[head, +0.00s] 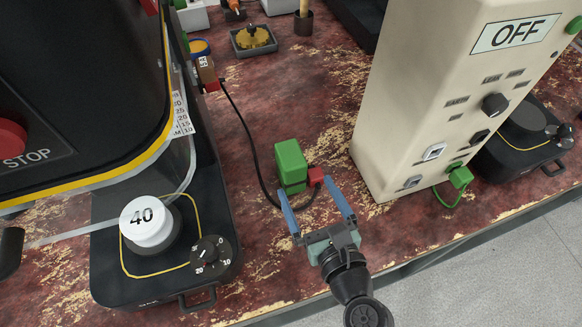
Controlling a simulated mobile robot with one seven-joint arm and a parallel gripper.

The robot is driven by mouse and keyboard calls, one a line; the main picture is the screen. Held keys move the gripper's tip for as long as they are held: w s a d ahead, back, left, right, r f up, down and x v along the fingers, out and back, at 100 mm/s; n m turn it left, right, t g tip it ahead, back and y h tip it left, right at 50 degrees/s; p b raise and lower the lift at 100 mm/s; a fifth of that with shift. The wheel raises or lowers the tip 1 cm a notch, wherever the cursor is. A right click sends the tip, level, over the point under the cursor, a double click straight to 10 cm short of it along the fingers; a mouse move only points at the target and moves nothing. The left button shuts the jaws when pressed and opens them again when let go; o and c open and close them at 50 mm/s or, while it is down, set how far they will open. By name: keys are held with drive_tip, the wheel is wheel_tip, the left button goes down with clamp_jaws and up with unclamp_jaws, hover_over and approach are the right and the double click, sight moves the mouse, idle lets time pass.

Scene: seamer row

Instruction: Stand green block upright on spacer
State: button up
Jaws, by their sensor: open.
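The green block (290,159) stands on the worn red bench, with a narrower green part showing below its wider top. A small red plug (316,175) is at its lower right. My gripper (306,187) is open, its two blue fingers pointing at the block from the front. The left fingertip is close to the block's lower left; I cannot tell whether it touches. The red plug shows between the fingertips. A white round piece marked 40 (147,222) sits on the black machine base at left; it may be the spacer, but I cannot tell for sure.
A black cable (257,152) runs across the bench to the red plug. A cream control box marked OFF (436,110) stands close on the right. The black machine with a STOP button (70,100) rises at left. A grey tray (254,41) lies behind. The bench behind the block is mostly clear.

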sight(294, 161)
drive_tip(key=x, duration=0.5)
drive_tip(key=b+x, duration=0.1)
drive_tip(key=x, duration=0.5)
drive_tip(key=shift+r, duration=0.2)
clamp_jaws()
